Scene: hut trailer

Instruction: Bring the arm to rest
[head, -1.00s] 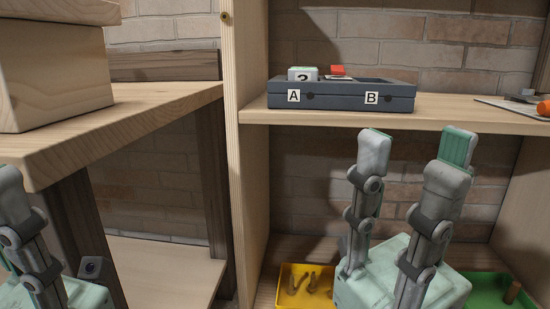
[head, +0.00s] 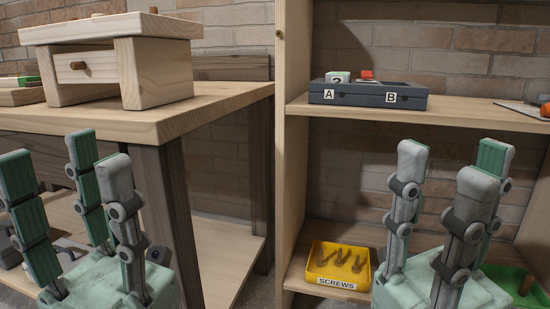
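My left gripper (head: 75,185) is at the lower left, in front of the wooden table. Its fingers point up and stand apart, with nothing between them. My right gripper (head: 440,185) is at the lower right, in front of the shelf unit. Its fingers also point up, are spread and hold nothing. Neither gripper appears to touch any object. The arms behind the grippers are out of view below the frame.
A wooden drawer box (head: 155,68) stands on the table (head: 215,104). The upper shelf (head: 460,108) holds a grey tray (head: 366,99) marked A and B, with small blocks. Below are a yellow screws bin (head: 333,283) and a green bin (head: 535,291) behind my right gripper.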

